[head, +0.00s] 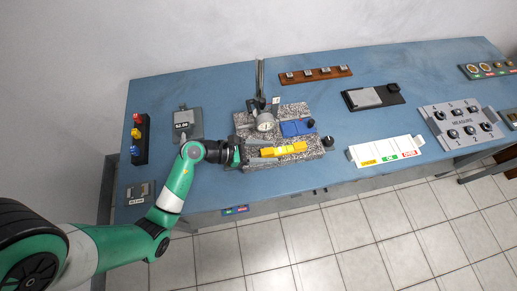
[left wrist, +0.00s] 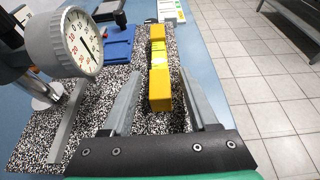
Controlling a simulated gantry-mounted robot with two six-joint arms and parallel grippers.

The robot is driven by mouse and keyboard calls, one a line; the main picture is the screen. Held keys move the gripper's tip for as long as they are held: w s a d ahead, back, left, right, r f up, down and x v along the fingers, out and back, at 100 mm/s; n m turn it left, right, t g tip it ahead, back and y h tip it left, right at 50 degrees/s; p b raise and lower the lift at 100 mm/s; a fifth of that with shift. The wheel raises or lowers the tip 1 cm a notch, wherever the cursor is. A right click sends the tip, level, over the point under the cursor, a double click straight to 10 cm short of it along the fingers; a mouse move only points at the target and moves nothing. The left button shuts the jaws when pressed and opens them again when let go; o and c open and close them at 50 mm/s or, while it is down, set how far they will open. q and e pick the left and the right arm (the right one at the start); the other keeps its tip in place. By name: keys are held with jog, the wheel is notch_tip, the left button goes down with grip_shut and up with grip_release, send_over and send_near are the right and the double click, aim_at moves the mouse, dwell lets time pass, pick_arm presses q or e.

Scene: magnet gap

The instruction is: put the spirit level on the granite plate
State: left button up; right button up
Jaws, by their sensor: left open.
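The yellow spirit level (head: 284,150) lies on the speckled granite plate (head: 299,107) near its front edge. My left gripper (head: 250,150) is at the left end of the level, low over the plate. In the left wrist view the open fingers of my left gripper (left wrist: 158,103) point along the level (left wrist: 160,87), one on each side, with gaps between them and it. The granite plate (left wrist: 110,85) shows beneath. My right gripper is not in view.
A dial gauge (head: 265,122) on a stand rises from the plate, close beside my left gripper. A blue block (head: 297,128) sits behind the level. A dark knob (head: 328,141) is at the plate's right. A white labelled tray (head: 386,151) lies farther right.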

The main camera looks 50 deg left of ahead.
pick_arm(q)
jog(key=shift+r, duration=0.15)
jog(key=shift+s+a+r, duration=0.1)
jog(key=shift+s+a, duration=0.05)
jog(key=shift+s, duration=0.1)
jog(key=p+v, duration=0.2)
jog(key=v, duration=0.9)
jog(key=shift+s+p, duration=0.15)
jog(key=shift+p, duration=0.2)
jog(key=shift+r, duration=0.1)
